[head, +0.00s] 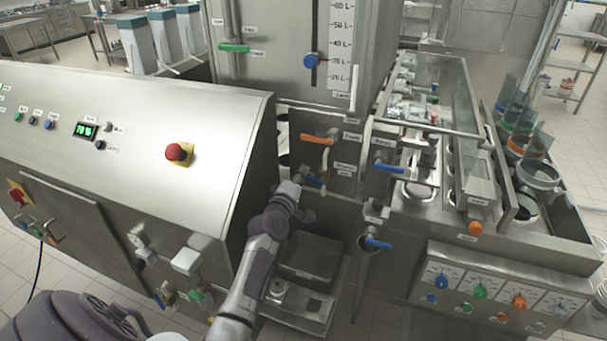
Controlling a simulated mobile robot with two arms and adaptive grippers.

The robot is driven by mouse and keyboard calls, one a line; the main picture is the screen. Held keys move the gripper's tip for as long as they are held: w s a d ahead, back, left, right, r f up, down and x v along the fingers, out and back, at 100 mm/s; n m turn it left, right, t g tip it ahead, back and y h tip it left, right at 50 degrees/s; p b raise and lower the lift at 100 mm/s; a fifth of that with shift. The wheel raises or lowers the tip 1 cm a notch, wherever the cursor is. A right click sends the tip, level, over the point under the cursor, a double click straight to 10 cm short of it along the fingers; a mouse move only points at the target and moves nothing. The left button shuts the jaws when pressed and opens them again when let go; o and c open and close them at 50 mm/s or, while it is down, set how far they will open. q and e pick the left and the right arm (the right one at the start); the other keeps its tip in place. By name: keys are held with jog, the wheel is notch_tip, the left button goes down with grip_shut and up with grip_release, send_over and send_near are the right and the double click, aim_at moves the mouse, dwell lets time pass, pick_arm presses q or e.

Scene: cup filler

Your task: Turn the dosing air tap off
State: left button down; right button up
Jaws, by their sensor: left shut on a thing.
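My left gripper (303,183) reaches up from the bottom to the middle of the view. A small label (343,168) sits to the right of this tap, too small to read surely. I cannot tell from the lettering which tap is the dosing air tap. An orange tap handle (317,139) lies roughly level just above. Other blue tap handles are to the right (389,167) and lower right (378,243). My right gripper is not in view.
A sloped control cabinet (215,110) with a red emergency button (178,152) stands close on the left. A dark tray (311,257) lies below the gripper. The filling line (480,160) with cups stands on the right, above a knob panel (490,295).

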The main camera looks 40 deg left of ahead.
pick_arm(q)
jog(key=shift+a+f+n, duration=0.1)
jog(key=shift+f+n, duration=0.4)
jog(key=shift+n, duration=0.5)
jog(key=c, duration=1.1)
grip_release()
jog(key=shift+f, duration=0.1)
jog(key=shift+c, duration=0.2)
jog(key=v, duration=1.2)
